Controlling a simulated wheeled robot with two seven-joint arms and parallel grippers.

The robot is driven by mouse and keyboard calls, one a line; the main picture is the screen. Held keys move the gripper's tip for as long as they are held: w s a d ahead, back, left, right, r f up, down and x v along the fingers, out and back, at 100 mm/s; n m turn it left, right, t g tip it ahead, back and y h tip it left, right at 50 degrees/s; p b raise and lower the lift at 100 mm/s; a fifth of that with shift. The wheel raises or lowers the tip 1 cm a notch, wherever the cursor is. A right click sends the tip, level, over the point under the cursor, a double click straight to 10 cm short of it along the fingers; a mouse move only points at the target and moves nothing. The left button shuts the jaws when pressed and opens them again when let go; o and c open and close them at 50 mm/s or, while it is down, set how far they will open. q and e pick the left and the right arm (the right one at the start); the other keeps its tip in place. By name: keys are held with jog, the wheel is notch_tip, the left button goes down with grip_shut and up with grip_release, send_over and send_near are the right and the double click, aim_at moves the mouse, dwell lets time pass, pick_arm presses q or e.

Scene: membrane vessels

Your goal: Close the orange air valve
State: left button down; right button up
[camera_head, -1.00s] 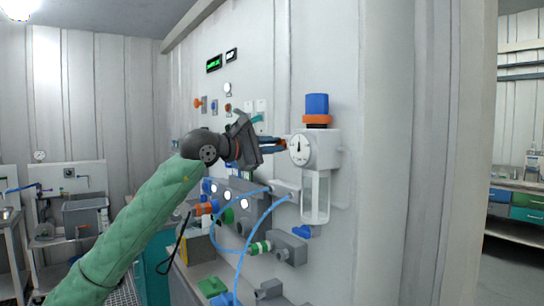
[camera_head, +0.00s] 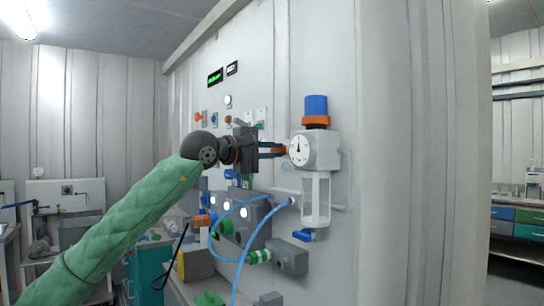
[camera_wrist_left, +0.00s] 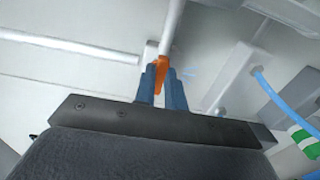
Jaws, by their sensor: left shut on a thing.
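The orange air valve handle (camera_wrist_left: 158,82) sits between the two blue fingers of my left gripper (camera_wrist_left: 163,74) in the left wrist view, next to a pale pipe. In the head view my left gripper (camera_head: 275,150) reaches in from the left, and its fingers are shut on the handle, just left of the white regulator with a round gauge (camera_head: 300,150). Only a small orange part of the handle (camera_head: 285,150) shows there; the fingers hide the rest. My right gripper is not in view.
The regulator has a blue and orange knob (camera_head: 316,108) on top and a clear bowl (camera_head: 316,200) below. Blue hoses (camera_head: 245,245) loop below my gripper near grey fittings. Buttons and a green display (camera_head: 215,78) are on the wall panel.

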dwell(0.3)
pick_arm(q)
jog(key=c, duration=1.5)
grip_release()
jog(key=shift+o, duration=0.2)
jog(key=b+v, duration=0.1)
jog(key=v, duration=0.6)
jog(key=shift+s+a, duration=0.25)
jog(key=shift+f, duration=0.1)
